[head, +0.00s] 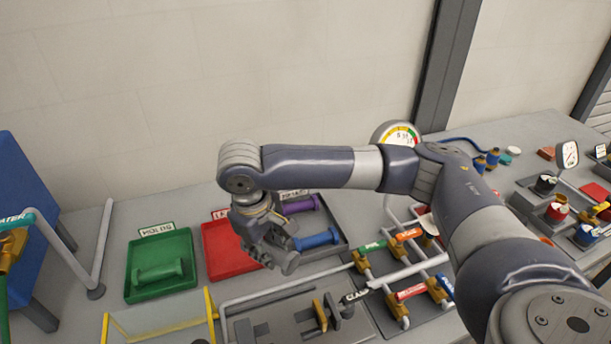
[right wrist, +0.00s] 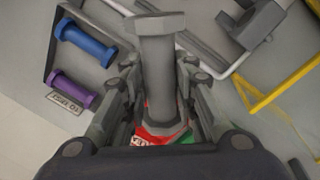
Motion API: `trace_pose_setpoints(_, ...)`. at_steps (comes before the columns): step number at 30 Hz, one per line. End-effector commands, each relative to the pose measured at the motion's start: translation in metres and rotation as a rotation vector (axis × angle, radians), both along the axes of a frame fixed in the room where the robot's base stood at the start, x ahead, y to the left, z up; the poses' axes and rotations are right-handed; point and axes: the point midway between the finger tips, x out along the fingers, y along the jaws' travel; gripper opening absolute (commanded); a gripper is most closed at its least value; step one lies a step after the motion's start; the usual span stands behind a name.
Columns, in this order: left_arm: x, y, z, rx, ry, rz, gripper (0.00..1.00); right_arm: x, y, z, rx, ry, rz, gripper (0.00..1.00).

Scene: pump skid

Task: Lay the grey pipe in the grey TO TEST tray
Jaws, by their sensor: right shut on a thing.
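The grey pipe (right wrist: 158,65), a spool shape with flanged ends, is held between the fingers of my right gripper (right wrist: 160,110) in the right wrist view. In the head view my right gripper (head: 277,250) hangs over the bench between the red tray and the grey tray, and I cannot make out the pipe clearly there. The grey TO TEST tray (head: 322,221) holds a blue pipe (head: 317,239) and a purple pipe (head: 301,204). In the right wrist view these two pipes lie left of the gripper, by the TO TEST label (right wrist: 66,102). My left gripper is not in view.
A red tray (head: 222,262) and a green tray (head: 135,290) with a green pipe (head: 160,273) stand left of the grey tray. White piping with coloured valves (head: 408,235) stands to the right. A yellow-edged frame (head: 212,305) and a grey clamp fixture (head: 320,314) are in front.

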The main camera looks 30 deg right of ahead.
Motion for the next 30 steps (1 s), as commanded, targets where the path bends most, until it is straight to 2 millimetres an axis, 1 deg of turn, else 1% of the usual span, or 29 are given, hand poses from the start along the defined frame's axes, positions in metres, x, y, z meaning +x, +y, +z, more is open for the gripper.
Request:
trace_pose_setpoints(1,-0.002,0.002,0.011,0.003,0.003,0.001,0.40,0.011,-0.004,0.007,0.002,0.001,0.035,0.00)
trace_pose_setpoints(6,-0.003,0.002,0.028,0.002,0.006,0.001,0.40,0.044,-0.021,0.011,0.002,0.001,0.185,0.00)
trace_pose_setpoints(11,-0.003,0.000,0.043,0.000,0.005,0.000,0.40,0.072,-0.043,0.012,0.002,0.002,0.326,0.00)
trace_pose_setpoints(15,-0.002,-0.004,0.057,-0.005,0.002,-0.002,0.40,0.092,-0.066,0.011,0.002,0.002,0.447,0.00)
trace_pose_setpoints(22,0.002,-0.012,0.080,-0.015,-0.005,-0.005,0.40,0.117,-0.111,0.006,0.002,0.003,0.644,0.00)
trace_pose_setpoints(27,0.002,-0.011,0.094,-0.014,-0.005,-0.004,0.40,0.127,-0.144,-0.001,0.002,0.003,0.779,0.00)
trace_pose_setpoints(30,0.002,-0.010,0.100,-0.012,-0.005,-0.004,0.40,0.130,-0.160,-0.005,0.002,0.001,0.842,0.00)
